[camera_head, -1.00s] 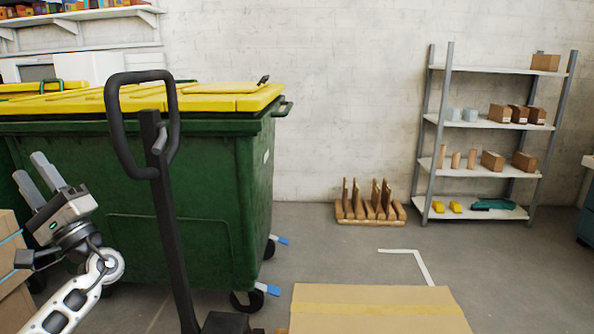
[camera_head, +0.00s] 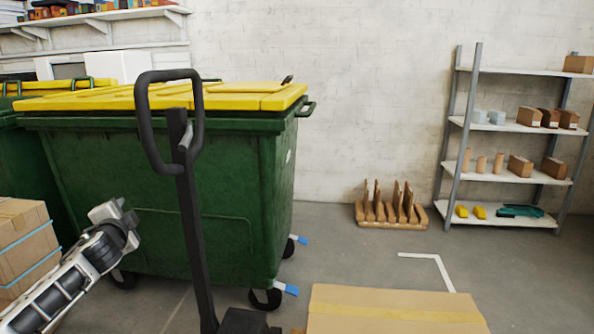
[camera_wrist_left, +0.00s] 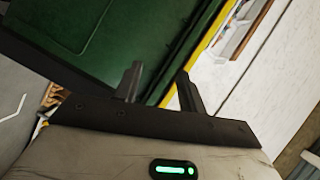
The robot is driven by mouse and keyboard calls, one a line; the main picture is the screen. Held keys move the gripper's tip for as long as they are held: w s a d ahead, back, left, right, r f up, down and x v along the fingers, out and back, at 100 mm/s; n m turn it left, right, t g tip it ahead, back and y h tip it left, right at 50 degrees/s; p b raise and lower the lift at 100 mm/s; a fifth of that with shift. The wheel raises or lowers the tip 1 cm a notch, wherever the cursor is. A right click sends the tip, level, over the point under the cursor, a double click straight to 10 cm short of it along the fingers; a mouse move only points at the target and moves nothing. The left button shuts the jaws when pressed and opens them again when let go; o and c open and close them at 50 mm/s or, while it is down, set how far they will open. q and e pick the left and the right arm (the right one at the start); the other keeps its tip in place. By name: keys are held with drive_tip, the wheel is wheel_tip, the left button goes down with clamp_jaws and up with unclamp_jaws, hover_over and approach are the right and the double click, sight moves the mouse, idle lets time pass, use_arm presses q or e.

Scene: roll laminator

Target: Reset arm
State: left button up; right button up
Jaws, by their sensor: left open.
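My left gripper (camera_head: 116,213) is at the lower left of the head view, in front of the green bin. It is turned away there, and its fingers are mostly hidden. In the left wrist view my left gripper (camera_wrist_left: 160,88) shows two dark fingers spread apart with nothing between them. Beyond the fingers are the green bin (camera_wrist_left: 85,30) and the white wall. My right gripper is not in view.
A green bin with a yellow lid (camera_head: 235,165) stands behind a dark pallet-jack handle (camera_head: 190,205). Stacked cardboard boxes (camera_head: 22,240) are at the left edge. A flat cardboard box (camera_head: 395,310) lies at front. A grey shelf rack (camera_head: 510,125) stands at right; floor before it is clear.

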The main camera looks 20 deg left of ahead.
use_arm(q)
drive_tip(key=s+d+f+h, duration=0.3)
drive_tip(key=d+f, duration=0.4)
drive_tip(key=d, duration=0.3)
drive_tip(key=s+d+f+n+h, duration=0.1)
drive_tip(key=s+d+f+h, duration=0.25)
drive_tip(key=d+f, duration=0.45)
drive_tip(key=s+d+f+h, duration=0.2)
drive_tip(key=d+f+h, duration=0.3)
drive_tip(key=d, duration=0.6)
drive_tip(key=s+d+r+n+g+h+p, duration=0.1)
drive_tip(key=s+d+n+g+h+p, duration=0.1)
drive_tip(key=s+d, duration=1.3)
drive_tip(key=d+n+p, duration=0.1)
drive_tip(key=d+p, duration=0.1)
drive_tip(key=shift+s+p, duration=0.25)
drive_tip(key=shift+p, duration=0.15)
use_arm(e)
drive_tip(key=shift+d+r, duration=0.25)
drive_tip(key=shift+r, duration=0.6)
use_arm(q)
drive_tip(key=shift+d+r, duration=0.1)
drive_tip(key=shift+n, duration=0.3)
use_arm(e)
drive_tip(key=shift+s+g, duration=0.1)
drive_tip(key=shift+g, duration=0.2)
